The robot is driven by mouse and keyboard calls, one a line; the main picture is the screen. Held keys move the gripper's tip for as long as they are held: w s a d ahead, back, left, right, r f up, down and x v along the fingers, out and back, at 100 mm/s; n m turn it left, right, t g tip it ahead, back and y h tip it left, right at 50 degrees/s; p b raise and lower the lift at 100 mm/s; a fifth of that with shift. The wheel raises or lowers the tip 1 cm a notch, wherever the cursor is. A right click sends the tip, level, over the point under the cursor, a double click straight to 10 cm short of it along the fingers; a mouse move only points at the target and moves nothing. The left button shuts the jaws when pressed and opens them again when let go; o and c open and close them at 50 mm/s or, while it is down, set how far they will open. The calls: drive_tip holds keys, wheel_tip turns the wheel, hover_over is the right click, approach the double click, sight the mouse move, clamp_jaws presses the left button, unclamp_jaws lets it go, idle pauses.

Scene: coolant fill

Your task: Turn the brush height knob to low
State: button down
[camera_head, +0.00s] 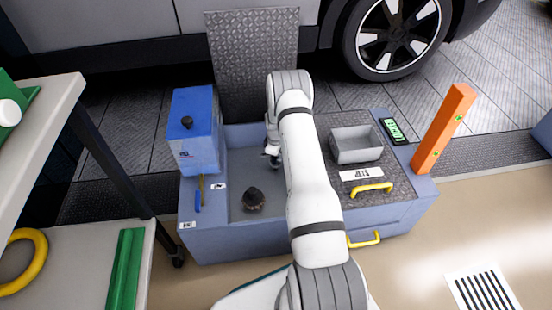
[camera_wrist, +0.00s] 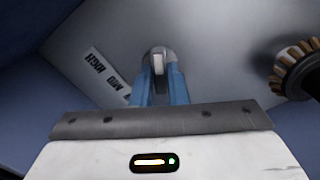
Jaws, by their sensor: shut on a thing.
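My gripper (camera_wrist: 158,80) points down into the open bay of the blue-grey machine, and its two blue fingers are closed around the brush height knob (camera_wrist: 158,55). The knob is round and grey with a pale raised bar between the fingertips. A white label (camera_wrist: 105,75) beside it reads HIGH and MID; its lower end is hidden by my gripper. Which mark the knob faces is hard to tell. In the head view my gripper (camera_head: 272,155) is at the back of the bay, and the knob cannot be made out.
A dark round brush with tan bristles (camera_wrist: 295,70) stands in the bay; it also shows in the head view (camera_head: 253,198). A blue tank (camera_head: 195,135) is left of the bay. A grey bin (camera_head: 357,146) and an orange post (camera_head: 442,130) are to the right. A raised lid (camera_head: 253,65) stands behind.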

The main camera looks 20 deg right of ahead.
drive_tip(key=n, duration=0.5)
drive_tip(key=shift+a+n, duration=0.1)
drive_tip(key=shift+n, duration=0.3)
idle(0.4)
drive_tip(key=c, duration=1.4)
unclamp_jaws()
drive_tip(key=shift+c, duration=0.2)
wheel_tip(320, 180, up, 8)
drive_tip(key=p, duration=0.2)
drive_tip(key=shift+p, duration=0.4)
drive_tip(key=shift+f, duration=0.1)
